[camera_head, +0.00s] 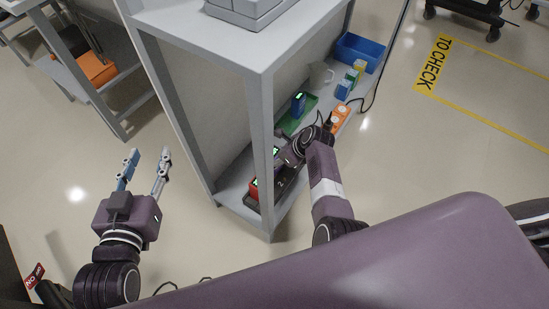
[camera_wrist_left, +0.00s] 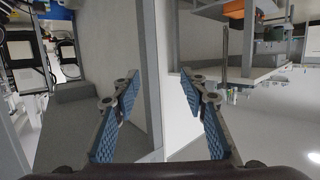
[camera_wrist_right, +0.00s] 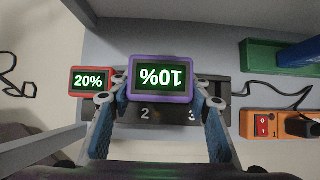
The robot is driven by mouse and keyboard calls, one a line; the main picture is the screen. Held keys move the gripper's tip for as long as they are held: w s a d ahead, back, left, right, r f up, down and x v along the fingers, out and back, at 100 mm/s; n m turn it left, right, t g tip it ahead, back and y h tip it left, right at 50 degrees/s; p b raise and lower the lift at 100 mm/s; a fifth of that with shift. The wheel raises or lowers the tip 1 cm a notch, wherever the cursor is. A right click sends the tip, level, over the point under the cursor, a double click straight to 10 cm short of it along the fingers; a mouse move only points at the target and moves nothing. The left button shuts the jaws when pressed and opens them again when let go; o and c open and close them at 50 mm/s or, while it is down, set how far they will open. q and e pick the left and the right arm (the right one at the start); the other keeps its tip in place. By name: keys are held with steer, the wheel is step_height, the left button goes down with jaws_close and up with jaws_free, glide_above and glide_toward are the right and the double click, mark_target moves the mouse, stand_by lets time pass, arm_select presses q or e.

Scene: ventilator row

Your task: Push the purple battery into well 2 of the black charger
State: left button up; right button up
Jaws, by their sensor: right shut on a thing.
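A red battery (camera_wrist_right: 91,80) reading 20% stands at the charger's left end. My left gripper (camera_head: 146,167) is open and empty, outside the shelf.
The charger is on the lower shelf of a grey rack, whose front post (camera_head: 262,150) stands close to my right arm. An orange power strip (camera_wrist_right: 270,124) and a green tray (camera_wrist_right: 262,55) with a blue item lie right of the charger. A blue bin (camera_head: 360,52) is farther back.

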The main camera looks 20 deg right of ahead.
steer(key=shift+f+b, duration=0.4)
steer(key=shift+b, duration=0.05)
steer(key=shift+f+b, duration=0.35)
steer(key=shift+b, duration=0.1)
arm_select(q)
step_height(320, 180, up, 10)
steer(key=d+t+h, duration=0.1)
steer(key=t, duration=0.4)
steer(key=shift+w+d+h, duration=0.25)
steer(key=shift+w+h, duration=0.15)
steer(key=shift+f, duration=0.25)
steer(key=shift+w+a+f+g, duration=0.1)
steer(key=shift+f+g, duration=0.4)
steer(key=shift+f, duration=0.25)
arm_select(e)
steer(key=shift+w+f, duration=0.1)
steer(key=shift+f, duration=0.05)
arm_select(q)
steer(key=shift+s+d+r+t+h, duration=0.15)
steer(key=shift+r+t, duration=0.25)
steer(key=shift+r, duration=0.4)
steer(key=shift+s+r+t+h, duration=0.1)
steer(key=shift+s+r+t, duration=0.1)
steer(key=shift+r+t, duration=0.4)
steer(key=shift+s+d+r+t+h, duration=0.1)
steer(key=shift+s+r+t, duration=0.1)
steer(key=shift+r, duration=0.75)
arm_select(e)
steer(key=shift+f, duration=0.9)
